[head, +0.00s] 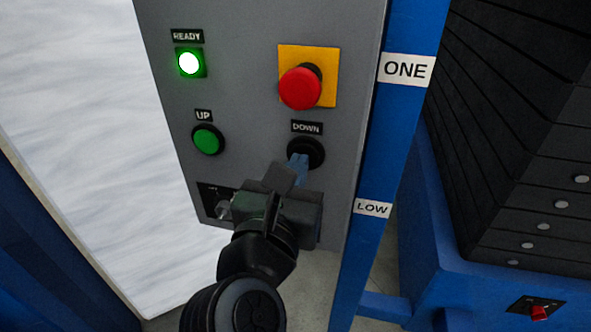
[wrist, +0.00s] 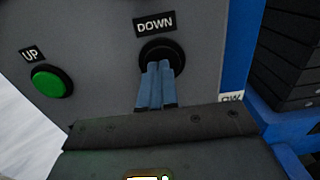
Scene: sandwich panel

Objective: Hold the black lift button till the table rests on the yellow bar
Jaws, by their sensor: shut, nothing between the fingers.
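The black button (head: 313,148) labelled DOWN sits on the grey control panel, below the red mushroom button. It also shows in the wrist view (wrist: 165,50). My gripper (head: 299,160) is shut and empty. Its blue fingertips (wrist: 159,66) lie over the lower part of the black button's face and appear to be at it. I cannot tell whether the button is pressed in. I cannot make out the table or the yellow bar in either view.
The grey panel (head: 240,110) carries a lit green READY lamp (head: 189,63), a green UP button (head: 207,140) and a red mushroom button (head: 301,88) on a yellow plate. A blue post (head: 401,120) and a dark slatted stack (head: 510,120) stand to the right.

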